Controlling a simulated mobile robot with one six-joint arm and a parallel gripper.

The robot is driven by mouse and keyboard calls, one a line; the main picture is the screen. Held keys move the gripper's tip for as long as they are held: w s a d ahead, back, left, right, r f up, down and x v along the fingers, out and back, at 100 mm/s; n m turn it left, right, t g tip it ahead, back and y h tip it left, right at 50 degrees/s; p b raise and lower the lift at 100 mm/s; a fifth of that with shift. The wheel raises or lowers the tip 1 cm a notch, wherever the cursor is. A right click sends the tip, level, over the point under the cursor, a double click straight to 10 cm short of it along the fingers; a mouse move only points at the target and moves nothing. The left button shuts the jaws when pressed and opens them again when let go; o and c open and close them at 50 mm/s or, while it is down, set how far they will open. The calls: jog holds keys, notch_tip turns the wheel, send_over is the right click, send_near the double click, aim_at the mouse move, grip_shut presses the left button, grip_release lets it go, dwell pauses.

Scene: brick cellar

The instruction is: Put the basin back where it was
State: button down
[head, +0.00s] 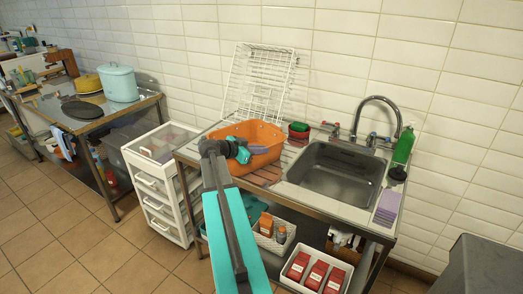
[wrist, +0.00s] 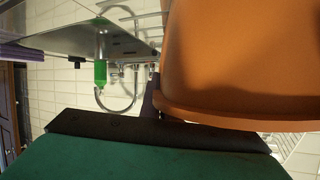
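The orange basin (head: 262,134) rests on or just above the ribbed drainboard left of the sink (head: 335,172). It fills the upper right of the wrist view (wrist: 235,60), its edge close to my gripper. My gripper (head: 240,152) reaches over the basin's near left side in the head view, in front of its wall. In the wrist view a dark bar and a teal part of my gripper cross the bottom. The fingertips are not clear, so I cannot tell whether they hold the rim. The basin's near left part is hidden by my arm.
A white wire rack (head: 262,80) leans on the tiled wall behind the basin. A green bottle (head: 404,146) and purple cloths (head: 387,206) are right of the sink. A white drawer cart (head: 160,185) stands left. Crates (head: 317,270) sit below the counter.

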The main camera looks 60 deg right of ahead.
jog(key=c, duration=2)
grip_release()
jog(key=shift+r, duration=0.1)
jog(key=b+v, duration=0.3)
jog(key=v, duration=0.9)
